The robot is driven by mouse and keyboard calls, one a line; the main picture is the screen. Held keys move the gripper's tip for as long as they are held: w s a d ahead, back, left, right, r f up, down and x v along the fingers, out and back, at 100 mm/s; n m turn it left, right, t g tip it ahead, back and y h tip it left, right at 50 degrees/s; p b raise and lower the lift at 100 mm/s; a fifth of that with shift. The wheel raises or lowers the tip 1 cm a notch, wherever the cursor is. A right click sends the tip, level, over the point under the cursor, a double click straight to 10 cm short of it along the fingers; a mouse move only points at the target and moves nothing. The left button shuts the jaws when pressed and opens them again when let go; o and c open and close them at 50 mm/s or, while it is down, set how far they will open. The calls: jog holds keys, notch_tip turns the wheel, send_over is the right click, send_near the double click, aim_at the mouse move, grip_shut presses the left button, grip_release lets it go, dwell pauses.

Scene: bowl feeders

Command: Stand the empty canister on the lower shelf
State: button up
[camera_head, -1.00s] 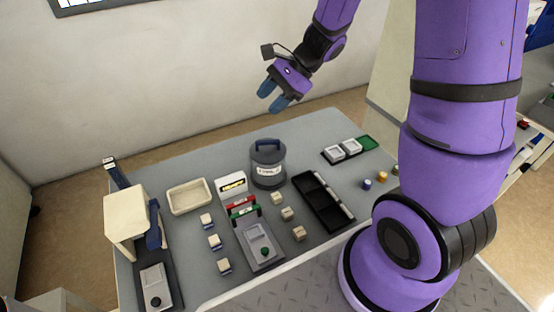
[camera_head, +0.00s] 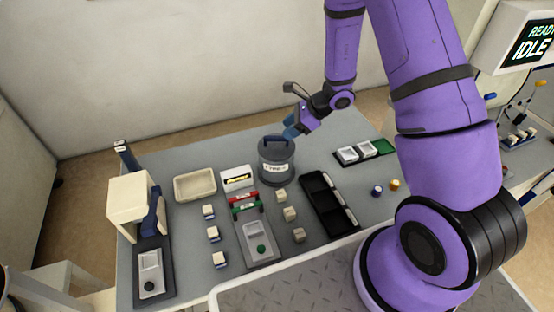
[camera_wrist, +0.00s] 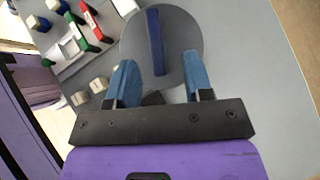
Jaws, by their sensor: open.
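A dark grey canister (camera_head: 277,165) with a white label stands upright on the grey table. Its label is too small to read fully, and I cannot see whether it is empty. A blue bar handle (camera_wrist: 156,42) crosses its round lid in the wrist view. My gripper (camera_head: 292,127) is above the canister, a little behind and right of it in the head view. In the wrist view my gripper (camera_wrist: 161,75) has its two blue fingers spread, with nothing between the tips; the handle lies ahead of them, apart. No lower shelf can be made out.
Left of the canister are a beige tray (camera_head: 195,185), a device with red and green bars (camera_head: 245,202) and several small pale blocks. A black compartment tray (camera_head: 324,203) lies to the right. A status screen (camera_head: 529,43) reads "IDLE".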

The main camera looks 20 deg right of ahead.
aim_at(278, 137)
jog(key=shift+x, duration=3)
jog(key=shift+s, duration=0.2)
grip_shut()
